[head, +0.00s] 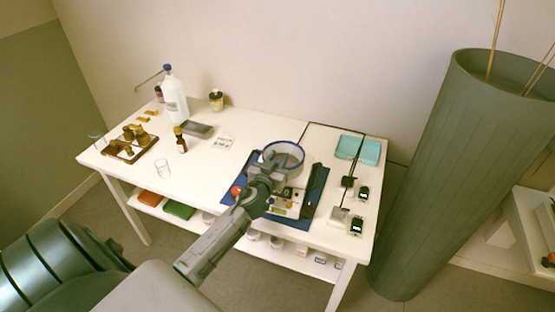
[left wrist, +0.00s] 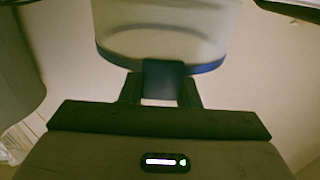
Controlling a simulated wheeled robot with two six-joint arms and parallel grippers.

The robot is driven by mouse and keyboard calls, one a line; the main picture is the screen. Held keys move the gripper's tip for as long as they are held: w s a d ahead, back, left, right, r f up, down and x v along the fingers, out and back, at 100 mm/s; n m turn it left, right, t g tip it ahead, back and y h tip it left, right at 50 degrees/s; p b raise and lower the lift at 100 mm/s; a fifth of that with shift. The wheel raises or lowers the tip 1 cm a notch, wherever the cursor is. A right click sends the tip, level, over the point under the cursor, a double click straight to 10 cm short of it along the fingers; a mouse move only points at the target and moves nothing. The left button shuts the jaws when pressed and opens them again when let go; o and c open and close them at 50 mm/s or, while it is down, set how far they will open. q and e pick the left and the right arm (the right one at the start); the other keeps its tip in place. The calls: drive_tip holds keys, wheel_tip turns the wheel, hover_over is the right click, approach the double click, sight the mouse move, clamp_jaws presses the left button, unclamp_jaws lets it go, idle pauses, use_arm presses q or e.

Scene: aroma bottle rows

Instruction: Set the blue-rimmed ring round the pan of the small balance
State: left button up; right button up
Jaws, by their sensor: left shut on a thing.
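The blue-rimmed ring (head: 299,168) is a clear, short cylinder with a blue edge. My left gripper (head: 268,165) is shut on its near-left side and holds it over the far part of the blue mat (head: 308,214). In the left wrist view, the ring (left wrist: 165,30) fills the top middle, and the gripper (left wrist: 162,82) grips its blue rim. A device with a small display (head: 279,210), perhaps the small balance, is on the mat, partly hidden by my left arm. Its pan is not clearly seen. My right gripper is out of view.
Two small units with lit displays (head: 361,193) are at the table's right, near a teal tray (head: 369,152). A tall grey cylinder (head: 430,170) rises at right.

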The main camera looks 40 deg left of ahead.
use_arm(q)
drive_tip(key=shift+f, duration=0.25)
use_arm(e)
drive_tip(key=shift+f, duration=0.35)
use_arm(q)
drive_tip(key=o, duration=1.1)
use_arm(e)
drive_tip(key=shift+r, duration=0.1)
use_arm(q)
drive_tip(key=b+v, duration=0.4)
drive_tip(key=v, duration=0.7)
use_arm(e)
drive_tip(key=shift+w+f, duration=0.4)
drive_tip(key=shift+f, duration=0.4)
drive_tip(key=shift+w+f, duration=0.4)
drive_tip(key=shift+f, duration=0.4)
